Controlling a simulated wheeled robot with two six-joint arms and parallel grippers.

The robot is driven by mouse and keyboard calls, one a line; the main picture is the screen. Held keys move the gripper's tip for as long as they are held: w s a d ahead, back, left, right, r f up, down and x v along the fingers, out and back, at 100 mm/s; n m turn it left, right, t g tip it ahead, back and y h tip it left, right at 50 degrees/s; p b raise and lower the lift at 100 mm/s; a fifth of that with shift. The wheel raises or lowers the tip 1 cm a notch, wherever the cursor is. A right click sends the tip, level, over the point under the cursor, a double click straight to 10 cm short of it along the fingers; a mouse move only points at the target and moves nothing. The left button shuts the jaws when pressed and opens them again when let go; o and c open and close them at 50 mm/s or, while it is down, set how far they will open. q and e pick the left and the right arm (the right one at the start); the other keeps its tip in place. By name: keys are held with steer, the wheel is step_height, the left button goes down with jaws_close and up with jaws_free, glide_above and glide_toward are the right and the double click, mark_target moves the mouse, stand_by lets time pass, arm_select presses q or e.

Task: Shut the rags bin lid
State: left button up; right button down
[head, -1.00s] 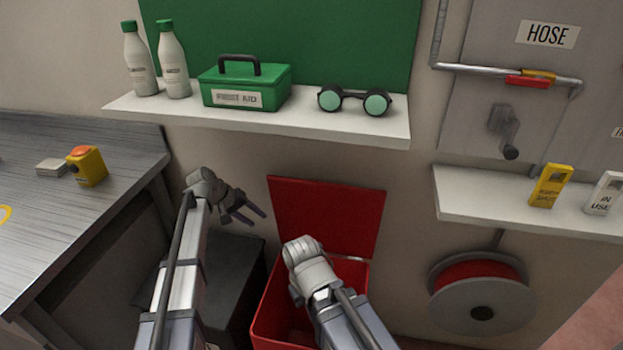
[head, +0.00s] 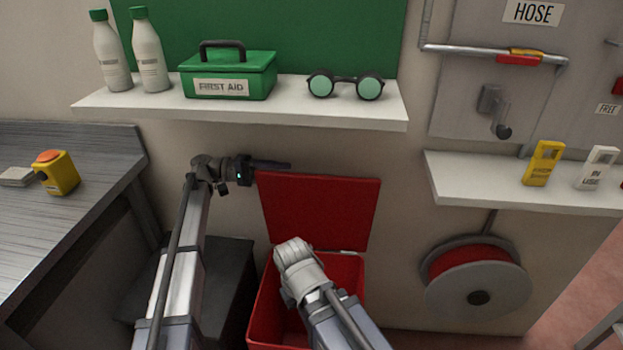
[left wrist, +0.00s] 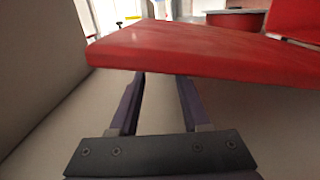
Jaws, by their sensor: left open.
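The rags bin (head: 262,310) is a red box low against the wall. Its red lid (head: 322,212) stands open, upright at the back of the bin. My left gripper (head: 276,165) is at the lid's top left corner, with its fingers pointing right along the top edge. In the left wrist view my left gripper (left wrist: 160,80) has its fingers apart and empty, and the red lid (left wrist: 200,50) crosses just ahead, hiding the tips. I cannot tell whether they touch. My right arm reaches over the bin's front; its gripper is not visible.
A white shelf (head: 240,112) with a first aid box (head: 228,75), bottles and goggles (head: 345,84) hangs above the lid. A hose reel (head: 475,278) is right of the bin. A grey bench (head: 75,220) stands left.

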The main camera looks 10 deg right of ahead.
mark_target(309, 175)
arm_select(q)
steer(key=shift+x, duration=3.9)
steer(key=shift+c, duration=0.2)
jaws_close()
steer(key=shift+w, duration=0.1)
